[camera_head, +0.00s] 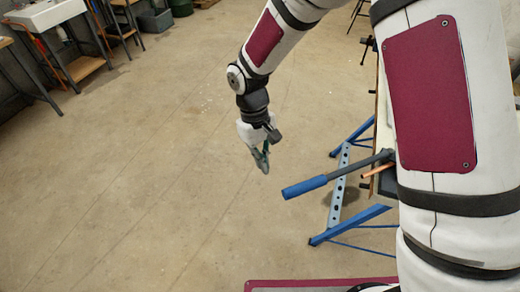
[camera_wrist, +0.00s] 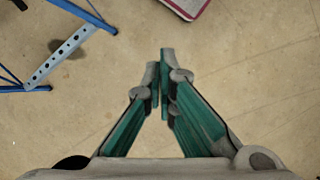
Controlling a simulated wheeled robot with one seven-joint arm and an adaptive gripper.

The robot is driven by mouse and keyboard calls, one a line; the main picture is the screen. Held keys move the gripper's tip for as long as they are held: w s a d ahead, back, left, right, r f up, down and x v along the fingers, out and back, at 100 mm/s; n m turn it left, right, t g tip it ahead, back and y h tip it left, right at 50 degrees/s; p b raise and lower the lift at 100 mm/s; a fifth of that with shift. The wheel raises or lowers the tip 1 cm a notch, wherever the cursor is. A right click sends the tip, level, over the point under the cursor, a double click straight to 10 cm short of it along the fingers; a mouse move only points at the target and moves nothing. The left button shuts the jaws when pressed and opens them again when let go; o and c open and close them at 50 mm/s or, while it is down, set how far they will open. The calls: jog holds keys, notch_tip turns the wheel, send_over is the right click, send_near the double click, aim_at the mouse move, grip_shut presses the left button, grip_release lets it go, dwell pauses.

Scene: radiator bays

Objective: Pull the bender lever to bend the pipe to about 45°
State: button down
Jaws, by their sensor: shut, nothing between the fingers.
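The bender lever (camera_head: 306,186) has a blue grip and a dark grey bar, and sticks out to the left from the bench at the right in the head view. A copper pipe end (camera_head: 379,169) shows just below the lever's bar. The bender body is mostly hidden behind my arm. My gripper (camera_head: 264,168) hangs pointing down over open floor, to the left of the lever's grip and apart from it. In the wrist view my gripper (camera_wrist: 160,88) has its fingertips together with nothing held. The lever and pipe are not in the wrist view.
Blue trestle legs (camera_head: 350,225) with a perforated grey strut (camera_head: 338,195) stand under the bench; the strut also shows in the wrist view (camera_wrist: 62,56). A white sink (camera_head: 47,14) and benches are at the far left. The floor around my gripper is clear.

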jog(key=shift+s+d+f+p, duration=0.35)
jog(key=shift+s+d, duration=0.1)
jog(key=shift+s, duration=0.2)
jog(key=shift+s+d+f+p, duration=0.4)
jog(key=shift+s+d, duration=0.1)
jog(key=shift+s, duration=0.15)
jog(key=shift+s+d+f+p, duration=0.35)
jog(key=shift+s+d, duration=0.1)
jog(key=shift+s, duration=0.2)
jog(key=shift+n, duration=0.5)
jog(key=s, duration=0.1)
jog(key=s+p, duration=0.1)
jog(key=s, duration=0.2)
jog(key=shift+s+d+p, duration=0.15)
jog(key=shift+d+p, duration=0.25)
